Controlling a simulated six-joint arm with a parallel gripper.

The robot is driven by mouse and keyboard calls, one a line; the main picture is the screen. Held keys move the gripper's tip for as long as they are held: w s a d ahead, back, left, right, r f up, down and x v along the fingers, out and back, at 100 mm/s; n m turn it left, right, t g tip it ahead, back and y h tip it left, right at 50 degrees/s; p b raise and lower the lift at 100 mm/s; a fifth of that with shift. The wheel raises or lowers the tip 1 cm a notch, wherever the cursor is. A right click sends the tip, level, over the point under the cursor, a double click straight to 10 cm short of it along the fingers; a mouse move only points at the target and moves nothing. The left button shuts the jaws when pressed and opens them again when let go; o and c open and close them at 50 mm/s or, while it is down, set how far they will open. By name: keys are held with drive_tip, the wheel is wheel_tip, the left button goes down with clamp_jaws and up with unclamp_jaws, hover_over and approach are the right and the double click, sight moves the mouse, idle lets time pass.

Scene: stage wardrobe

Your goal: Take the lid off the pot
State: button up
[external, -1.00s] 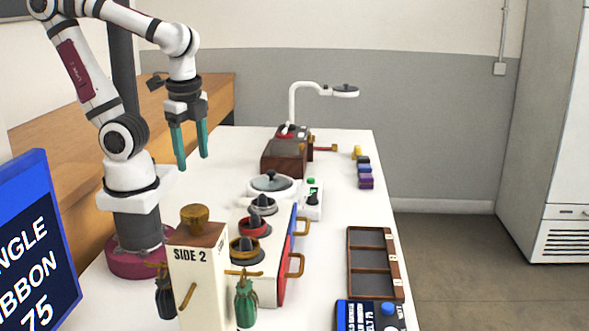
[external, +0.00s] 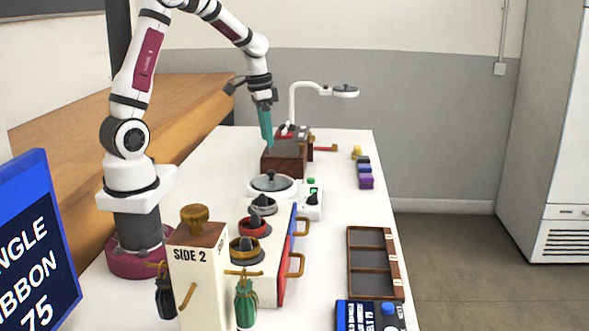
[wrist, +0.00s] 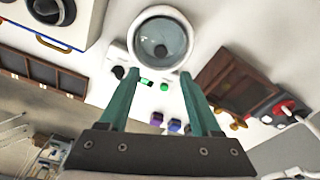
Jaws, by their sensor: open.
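The pot (external: 257,187) is a low white round vessel on the white table, with a grey glassy lid (external: 271,181) and dark knob on top. In the wrist view the lid (wrist: 152,50) shows from above as a pale ring around a grey disc, with its dark knob near the middle. My gripper (external: 267,145) has teal fingers pointing down. It is above and behind the pot in the external view, apart from the lid. In the wrist view the fingers of my gripper (wrist: 160,75) are spread and empty, just below the lid in the picture.
A white box with several dark-topped knobs (external: 263,206) stands in front of the pot. A wooden box (external: 285,160) is behind it, near a white lamp (external: 293,105). A small control box (external: 312,205) sits right of the pot. A divided tray (external: 352,262) lies at right.

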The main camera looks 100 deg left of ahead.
sight(271, 171)
drive_tip(key=f, duration=0.9)
drive_tip(key=shift+w+a+f, duration=0.2)
drive_tip(key=shift+w+f, duration=0.1)
drive_tip(key=shift+w, duration=0.05)
clamp_jaws()
